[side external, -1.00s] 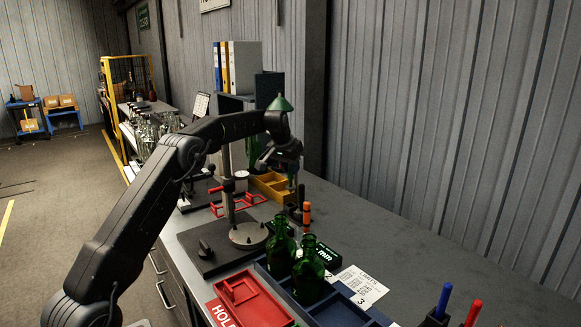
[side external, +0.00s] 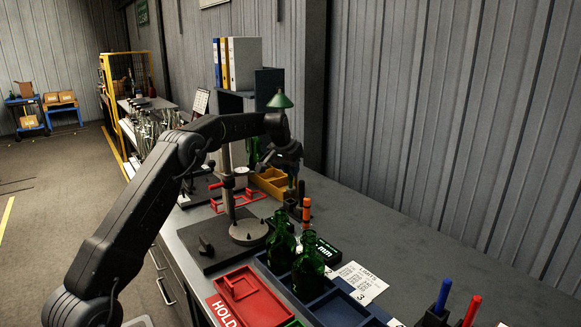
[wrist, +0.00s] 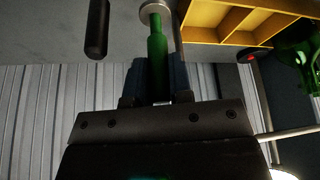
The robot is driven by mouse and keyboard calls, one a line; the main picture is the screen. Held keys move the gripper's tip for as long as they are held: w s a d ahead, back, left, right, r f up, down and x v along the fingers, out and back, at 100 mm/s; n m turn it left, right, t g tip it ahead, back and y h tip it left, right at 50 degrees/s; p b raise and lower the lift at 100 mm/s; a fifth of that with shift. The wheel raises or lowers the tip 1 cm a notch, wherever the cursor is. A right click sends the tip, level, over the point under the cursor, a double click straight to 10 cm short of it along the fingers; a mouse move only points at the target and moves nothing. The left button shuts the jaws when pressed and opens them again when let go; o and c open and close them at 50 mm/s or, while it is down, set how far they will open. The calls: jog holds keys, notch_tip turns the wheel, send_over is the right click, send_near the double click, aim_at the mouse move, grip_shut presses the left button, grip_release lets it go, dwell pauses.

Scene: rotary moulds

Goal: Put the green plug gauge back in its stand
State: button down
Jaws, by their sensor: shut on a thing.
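My gripper (side external: 290,178) hangs over the bench, pointing down, beside the measuring post. In the wrist view my gripper (wrist: 157,92) is shut on the green plug gauge (wrist: 157,50), whose green handle runs out between the jaws to a round metallic end at the top edge. In the side view the gauge is small and dark under the jaws and hard to make out. A dark stand (side external: 295,213) with an orange-handled gauge (side external: 306,208) is close below and right of my gripper. Whether the green gauge touches the stand cannot be told.
A yellow divided tray (side external: 268,184) lies close behind my gripper. The measuring post's round base (side external: 248,232) is to the left. Green bottles (side external: 308,264) stand in a blue tray in front, beside a red tray (side external: 262,302).

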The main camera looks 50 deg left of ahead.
aim_at(289, 173)
jog(key=shift+f, duration=1.95)
jog(key=c, duration=0.9)
grip_release()
jog(key=shift+c, duration=0.2)
jog(key=v, duration=1.4)
jog(key=s+d+r, duration=0.4)
jog(key=d, duration=0.4)
jog(key=s+d+r+m, duration=0.2)
jog(key=s+d, duration=0.7)
jog(key=d, duration=0.1)
jog(key=s+d+f, duration=0.2)
jog(key=s+d, duration=0.1)
jog(key=s, duration=0.4)
jog(key=s+d+f+m+h, duration=0.1)
jog(key=s+d+f, duration=0.2)
jog(key=s, duration=0.4)
jog(key=s+d+f+t, duration=0.1)
jog(key=s+d+f, duration=0.2)
jog(key=s+d, duration=0.2)
jog(key=shift+s+d+m, duration=0.25)
jog(key=shift+s+m, duration=0.05)
jog(key=shift+s, duration=0.95)
